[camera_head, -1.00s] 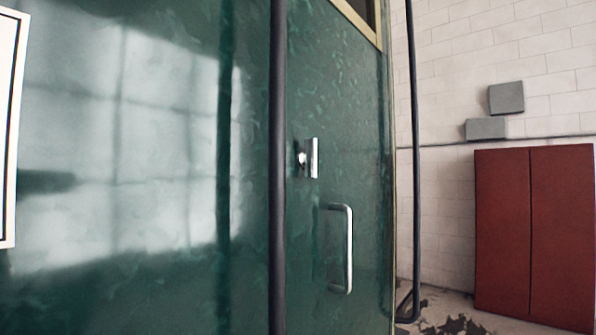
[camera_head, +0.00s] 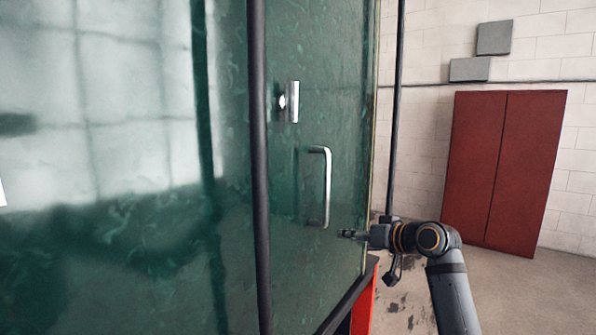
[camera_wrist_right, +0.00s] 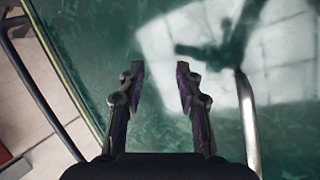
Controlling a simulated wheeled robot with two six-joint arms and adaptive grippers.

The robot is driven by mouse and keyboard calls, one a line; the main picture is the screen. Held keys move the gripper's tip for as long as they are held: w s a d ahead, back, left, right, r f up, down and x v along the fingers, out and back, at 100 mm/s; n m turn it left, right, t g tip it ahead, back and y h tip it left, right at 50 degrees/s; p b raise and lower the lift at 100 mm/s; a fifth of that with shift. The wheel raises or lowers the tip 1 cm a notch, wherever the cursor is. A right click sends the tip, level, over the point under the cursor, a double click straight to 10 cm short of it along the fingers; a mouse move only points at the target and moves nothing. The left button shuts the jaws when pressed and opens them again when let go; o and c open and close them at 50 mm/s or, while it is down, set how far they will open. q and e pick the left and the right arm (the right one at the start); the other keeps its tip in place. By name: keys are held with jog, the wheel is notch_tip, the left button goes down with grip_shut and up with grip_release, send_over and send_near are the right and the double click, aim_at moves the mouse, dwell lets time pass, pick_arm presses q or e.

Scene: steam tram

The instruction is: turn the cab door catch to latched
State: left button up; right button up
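The cab door catch (camera_head: 293,102) is a small silver bar standing upright on a round boss on the green cab door (camera_head: 345,120). A silver D-shaped door handle (camera_head: 326,187) is below it. My right gripper (camera_head: 345,233) is low by the door's right edge, below and right of the handle and well below the catch. In the right wrist view its two fingers (camera_wrist_right: 159,72) are apart with nothing between them, facing the green panel. A silver bar, seemingly the door handle (camera_wrist_right: 248,125), runs along the right there. The catch is not clear in that view. My left gripper is out of view.
A dark upright handrail (camera_head: 258,170) stands left of the catch, and another (camera_head: 396,120) stands right of the door. A red cabinet (camera_head: 503,165) stands against the white brick wall. Open floor (camera_head: 520,290) lies at the lower right.

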aim_at(298, 87)
jog(key=s+a+r+n+y, duration=0.25)
jog(key=s+r, duration=0.35)
jog(key=r, duration=0.6)
jog(key=s+a+r+n+g+y, duration=0.1)
jog(key=s+r+n+y, duration=0.15)
jog(key=s+r, duration=0.6)
jog(key=s+a+r+n+y, duration=0.1)
jog(key=s+a+r+n, duration=0.15)
jog(key=r, duration=1.25)
jog(key=p+x, duration=0.4)
jog(key=x, duration=0.5)
jog(key=shift+f+p, duration=0.1)
jog(key=shift+p, duration=0.3)
jog(key=shift+w+a+f, duration=0.1)
jog(key=shift+w+a, duration=0.15)
jog(key=shift+a, duration=0.15)
grip_shut()
